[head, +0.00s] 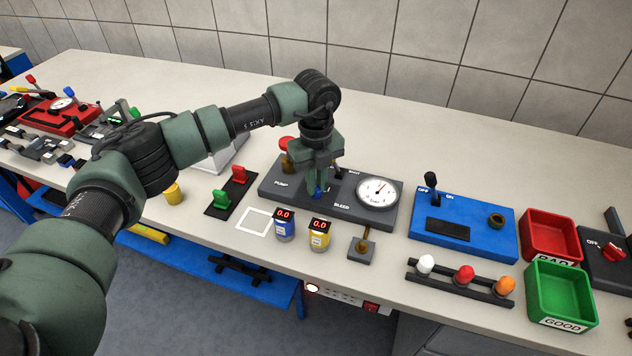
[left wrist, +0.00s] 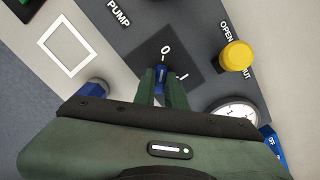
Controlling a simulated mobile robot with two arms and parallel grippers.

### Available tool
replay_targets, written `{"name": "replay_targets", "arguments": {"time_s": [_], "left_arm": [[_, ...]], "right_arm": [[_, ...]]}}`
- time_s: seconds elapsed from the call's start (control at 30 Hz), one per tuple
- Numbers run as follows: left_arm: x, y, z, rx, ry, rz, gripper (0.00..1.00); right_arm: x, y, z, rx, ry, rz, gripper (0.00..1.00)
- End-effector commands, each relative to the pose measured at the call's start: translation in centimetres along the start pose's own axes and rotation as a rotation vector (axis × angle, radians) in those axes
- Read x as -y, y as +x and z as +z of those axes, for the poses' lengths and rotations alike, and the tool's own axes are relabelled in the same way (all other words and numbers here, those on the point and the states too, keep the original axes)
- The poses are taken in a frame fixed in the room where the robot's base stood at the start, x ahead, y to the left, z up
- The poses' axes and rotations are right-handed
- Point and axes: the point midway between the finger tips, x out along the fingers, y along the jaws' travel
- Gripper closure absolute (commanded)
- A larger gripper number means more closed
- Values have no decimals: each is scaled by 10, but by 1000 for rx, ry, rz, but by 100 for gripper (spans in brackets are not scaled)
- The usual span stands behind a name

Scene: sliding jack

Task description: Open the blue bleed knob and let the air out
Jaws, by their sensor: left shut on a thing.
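The blue bleed knob (head: 318,193) sits on the dark grey jack panel (head: 280,193) beside the BLEED label. My left gripper (head: 319,188) reaches down from above and is shut on it. In the left wrist view the blue knob (left wrist: 161,77) shows between the two fingers (left wrist: 161,88), on a dark square marked 0 and I. Its visible end lies nearer the 0, but the fingers hide part of it, so its exact angle is unclear. The round gauge (head: 377,192) is on the panel's right, its needle towards the upper right. My right gripper is out of view.
A red-topped pump handle (head: 287,144) stands behind my gripper. A yellow knob (left wrist: 237,56) by OPEN is near my fingers. Blue (head: 284,226) and yellow (head: 319,235) canisters reading 0.0 stand in front. A blue box (head: 465,225) is to the right.

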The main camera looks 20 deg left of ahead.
Motion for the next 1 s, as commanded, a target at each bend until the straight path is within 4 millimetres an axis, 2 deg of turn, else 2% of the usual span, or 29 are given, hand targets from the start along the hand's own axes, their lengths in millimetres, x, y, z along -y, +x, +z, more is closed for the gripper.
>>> {"name": "replay_targets", "arguments": {"time_s": [0.37,1.0], "left_arm": [[0,2,0,1,157,-1,100],[0,2,0,1,752,-2,100]], "right_arm": [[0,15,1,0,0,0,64],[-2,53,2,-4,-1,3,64]]}}
